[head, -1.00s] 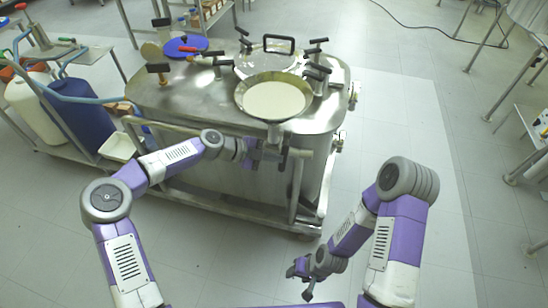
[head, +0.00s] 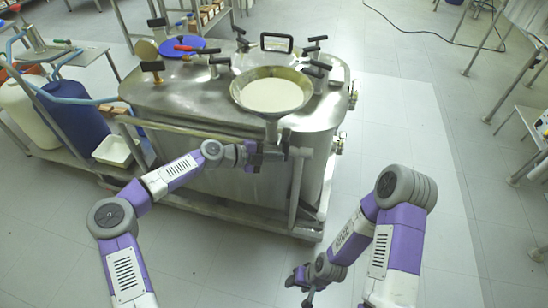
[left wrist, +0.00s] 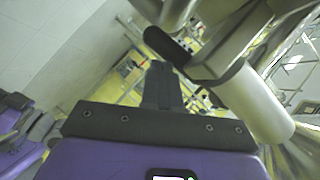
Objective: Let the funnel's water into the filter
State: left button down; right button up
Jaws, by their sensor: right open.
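The wide metal funnel (head: 238,97) stands upright at the front of the steel filter vessel (head: 190,108) and holds pale liquid. Its narrow stem (head: 272,130) runs down below the bowl. My left gripper (head: 268,152) is close beside the lower stem, next to a light pipe piece (head: 303,153). In the left wrist view, a black handle-like part (left wrist: 166,46) and a metal cylinder (left wrist: 255,105) are just beyond my left gripper (left wrist: 160,85). I cannot tell whether the fingers touch the handle or how far apart they are. My right gripper (head: 303,287) is open and empty, low over the floor.
A lidded opening with a black handle (head: 276,42) and several black clamp knobs surround the funnel on the vessel top. A trolley at left carries a blue drum (head: 75,120) and a white tray (head: 116,150).

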pick_arm(q)
jog(key=shift+w+d+f, duration=0.15)
jog(key=shift+w+f, duration=0.1)
jog(key=shift+w, duration=0.1)
dwell(0.5)
jog(key=p+v, duration=0.2)
jog(key=v, duration=0.6)
jog(key=s+d+f+n+g+y+p, duration=0.1)
jog(key=s+d+f+n+y+p, duration=0.15)
jog(key=s+f+n, duration=0.5)
jog(key=s+d+f+n+g+y+p, duration=0.1)
jog(key=s+d+f+n+y, duration=0.15)
jog(key=s+f+n, duration=0.5)
jog(key=s+a+f+n+y+p, duration=0.2)
jog(key=s+a+n, duration=0.4)
jog(key=s+n, duration=0.1)
jog(key=s+a+f+n+y+p, duration=0.2)
jog(key=s+a+n, duration=0.4)
jog(key=s+n, duration=0.2)
jog(key=shift+s+f+g, duration=0.3)
jog(key=shift+s+f, duration=0.05)
jog(key=shift+s, duration=0.15)
